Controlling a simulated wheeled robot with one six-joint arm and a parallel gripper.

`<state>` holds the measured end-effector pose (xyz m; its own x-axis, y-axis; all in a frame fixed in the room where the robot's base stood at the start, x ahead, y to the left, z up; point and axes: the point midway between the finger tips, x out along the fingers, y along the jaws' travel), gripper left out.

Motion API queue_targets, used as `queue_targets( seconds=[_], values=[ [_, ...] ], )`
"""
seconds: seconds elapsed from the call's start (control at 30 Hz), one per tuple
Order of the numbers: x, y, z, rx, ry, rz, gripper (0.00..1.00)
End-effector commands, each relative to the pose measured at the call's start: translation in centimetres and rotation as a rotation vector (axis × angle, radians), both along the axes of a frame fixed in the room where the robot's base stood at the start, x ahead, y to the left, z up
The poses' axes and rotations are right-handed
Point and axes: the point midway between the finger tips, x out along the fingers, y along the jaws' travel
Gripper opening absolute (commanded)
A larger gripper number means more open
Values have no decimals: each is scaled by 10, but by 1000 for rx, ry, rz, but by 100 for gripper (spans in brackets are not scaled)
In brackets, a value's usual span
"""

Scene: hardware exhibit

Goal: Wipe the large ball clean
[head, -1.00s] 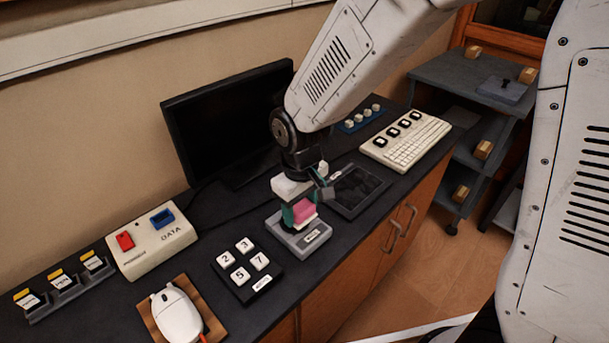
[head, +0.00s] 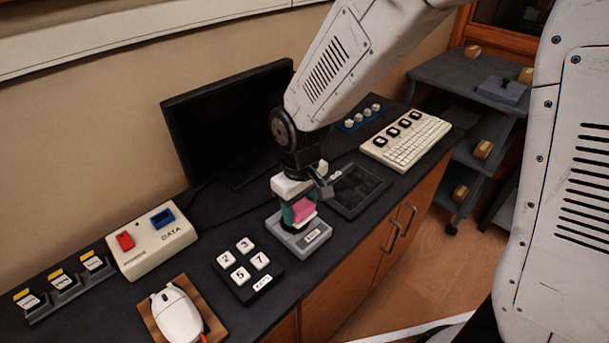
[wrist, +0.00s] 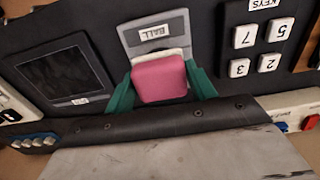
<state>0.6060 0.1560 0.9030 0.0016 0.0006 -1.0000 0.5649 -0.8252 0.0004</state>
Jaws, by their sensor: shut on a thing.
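My gripper (wrist: 161,92) has teal fingers, one on each side of a pink block (wrist: 159,78), and is shut on it. In the head view the teal fingers and pink block (head: 303,208) are low over a grey stand (head: 301,240) on the counter. The stand's label reads BALL in the wrist view (wrist: 155,33). A whitish edge (wrist: 172,54) shows just beyond the block, between it and the stand; I cannot tell what it belongs to. No round ball is clearly visible; the block and fingers hide part of the stand.
A number-key pad (head: 246,269) and a white mouse on a brown pad (head: 177,315) are to the left. A dark tablet (head: 358,190) lies close on the right, with a keyboard (head: 406,140) beyond. A black monitor (head: 225,120) stands behind.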

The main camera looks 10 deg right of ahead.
Motion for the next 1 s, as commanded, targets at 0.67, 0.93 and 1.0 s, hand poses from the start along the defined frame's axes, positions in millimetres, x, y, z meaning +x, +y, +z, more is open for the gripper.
queue_targets(
  seconds=[0.67, 0.93, 1.0],
  values=[
    [0, -4, 85, 1, -1, -4, 26],
    [0, -4, 99, -1, 1, -5, 26],
    [-1, -4, 99, -1, 2, -5, 26]
  ],
)
